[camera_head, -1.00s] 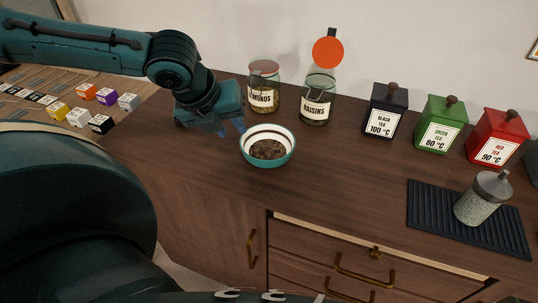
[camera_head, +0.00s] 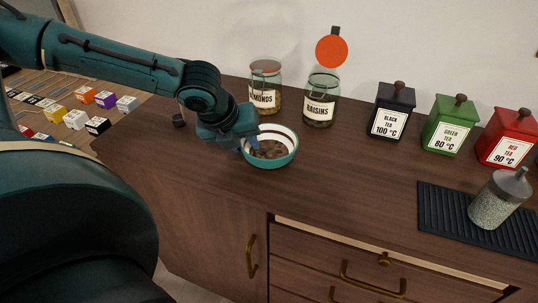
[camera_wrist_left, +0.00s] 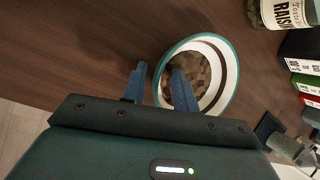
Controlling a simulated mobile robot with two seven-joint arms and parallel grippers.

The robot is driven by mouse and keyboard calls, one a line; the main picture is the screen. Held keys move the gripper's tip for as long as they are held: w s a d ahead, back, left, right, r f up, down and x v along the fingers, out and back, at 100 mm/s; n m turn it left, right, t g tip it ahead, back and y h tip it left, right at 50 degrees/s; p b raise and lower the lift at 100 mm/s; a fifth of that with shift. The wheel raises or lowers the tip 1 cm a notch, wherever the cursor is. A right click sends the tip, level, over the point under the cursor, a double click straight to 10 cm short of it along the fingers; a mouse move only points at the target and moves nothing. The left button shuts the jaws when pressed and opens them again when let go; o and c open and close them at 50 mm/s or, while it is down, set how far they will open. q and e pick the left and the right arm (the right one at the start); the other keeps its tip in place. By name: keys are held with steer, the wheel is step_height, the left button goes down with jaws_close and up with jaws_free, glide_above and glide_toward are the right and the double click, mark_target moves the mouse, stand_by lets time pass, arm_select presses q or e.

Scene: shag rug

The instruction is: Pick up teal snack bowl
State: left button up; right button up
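The teal snack bowl (camera_head: 288,157) stands upright on the wooden counter, white inside with a dark band, holding brown chunks. It also shows in the left wrist view (camera_wrist_left: 232,88). My left gripper (camera_head: 247,145) is at the bowl's left rim. In the left wrist view its blue fingers (camera_wrist_left: 158,80) are apart, one outside the bowl and one over its inside, with the near rim between them. I cannot tell whether either finger touches the bowl. My right gripper is not in view.
Almond (camera_head: 265,88) and raisin (camera_head: 320,100) jars stand just behind the bowl. Black (camera_head: 391,110), green (camera_head: 452,125) and red (camera_head: 507,138) tea canisters line the back right. A shaker (camera_head: 497,200) stands on a ribbed black mat (camera_head: 447,205). The counter front is clear.

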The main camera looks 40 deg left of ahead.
arm_select(q)
steer(key=shift+c, duration=0.3)
jaws_close()
stand_by(0.5)
